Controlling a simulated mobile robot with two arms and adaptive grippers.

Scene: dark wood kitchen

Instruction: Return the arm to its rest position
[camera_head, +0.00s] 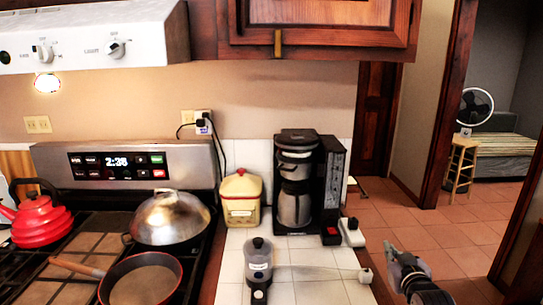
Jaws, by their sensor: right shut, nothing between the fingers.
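My right gripper (393,254) is at the lower right, beyond the right edge of the tiled counter (310,291). It hangs over the floor area and its fingers are shut with nothing between them. They point up and to the left in the picture. It looks apart from the things on the counter. My left gripper is not in view.
A black coffee maker (298,180), a yellow canister (240,198) and a grey-and-black grinder (258,262) stand on the counter. The stove holds a red kettle (40,220), a domed pan (170,218) and a frying pan (140,284). Tiled floor (440,236) lies open at right.

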